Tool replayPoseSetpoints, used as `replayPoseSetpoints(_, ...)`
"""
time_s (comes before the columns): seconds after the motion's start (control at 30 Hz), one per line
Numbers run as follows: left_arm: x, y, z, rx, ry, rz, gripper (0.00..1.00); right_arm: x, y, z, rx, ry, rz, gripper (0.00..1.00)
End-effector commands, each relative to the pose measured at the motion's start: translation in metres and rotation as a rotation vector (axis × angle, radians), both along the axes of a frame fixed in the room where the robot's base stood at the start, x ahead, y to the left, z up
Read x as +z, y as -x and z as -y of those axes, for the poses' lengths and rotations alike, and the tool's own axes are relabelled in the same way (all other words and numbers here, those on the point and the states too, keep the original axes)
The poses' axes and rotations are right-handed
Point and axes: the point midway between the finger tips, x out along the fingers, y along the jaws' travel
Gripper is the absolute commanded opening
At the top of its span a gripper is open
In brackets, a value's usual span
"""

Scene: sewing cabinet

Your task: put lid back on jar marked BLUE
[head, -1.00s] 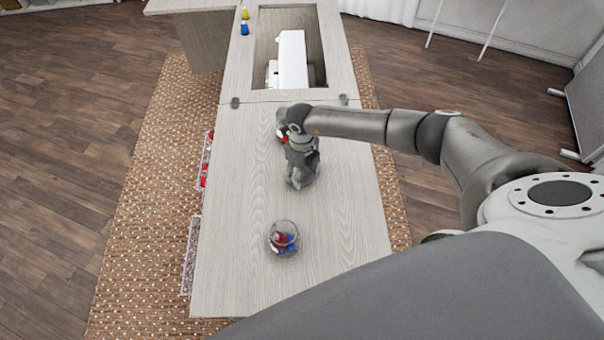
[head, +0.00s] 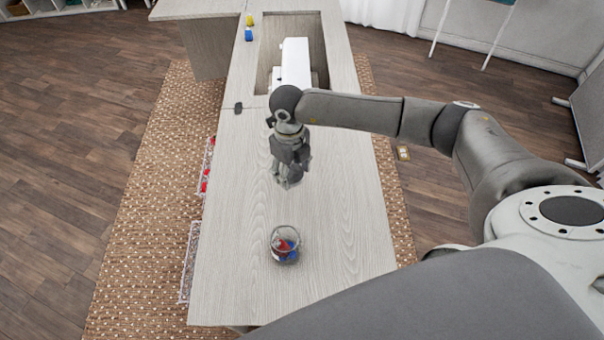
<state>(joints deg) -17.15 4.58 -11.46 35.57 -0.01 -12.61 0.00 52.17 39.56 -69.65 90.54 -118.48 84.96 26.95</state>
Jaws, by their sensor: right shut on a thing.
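A round glass jar (head: 285,246) stands upright on the near part of the pale wooden cabinet top, with red and blue pieces inside. Its mouth looks open, and no marking on it can be read. My right gripper (head: 289,178) points down above the cabinet top, farther back than this jar and apart from it. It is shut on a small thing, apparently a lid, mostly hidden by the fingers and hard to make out. My left gripper is not in view.
The pale cabinet top (head: 340,270) is bare around the jar. A white sewing machine (head: 294,62) sits in the recess at the back. Clear bins (head: 190,262) hang along the left side.

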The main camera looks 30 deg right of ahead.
Motion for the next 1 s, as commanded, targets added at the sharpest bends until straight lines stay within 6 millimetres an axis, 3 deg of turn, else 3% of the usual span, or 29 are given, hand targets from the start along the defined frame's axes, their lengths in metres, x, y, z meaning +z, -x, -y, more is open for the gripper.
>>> replayPoseSetpoints(0.03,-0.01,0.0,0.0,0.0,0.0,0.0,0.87,0.001,0.004,-0.016,0.008,-0.004,0.003,0.5)
replayPoseSetpoints(0.2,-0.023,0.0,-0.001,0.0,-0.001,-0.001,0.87,0.019,0.018,-0.052,0.005,-0.004,0.002,0.5)
replayPoseSetpoints(0.4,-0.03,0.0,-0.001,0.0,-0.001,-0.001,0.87,0.033,0.027,-0.076,0.001,-0.002,0.002,0.5)
replayPoseSetpoints(1.0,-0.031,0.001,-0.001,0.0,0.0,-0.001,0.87,0.038,0.031,-0.083,0.008,-0.001,-0.001,0.5)
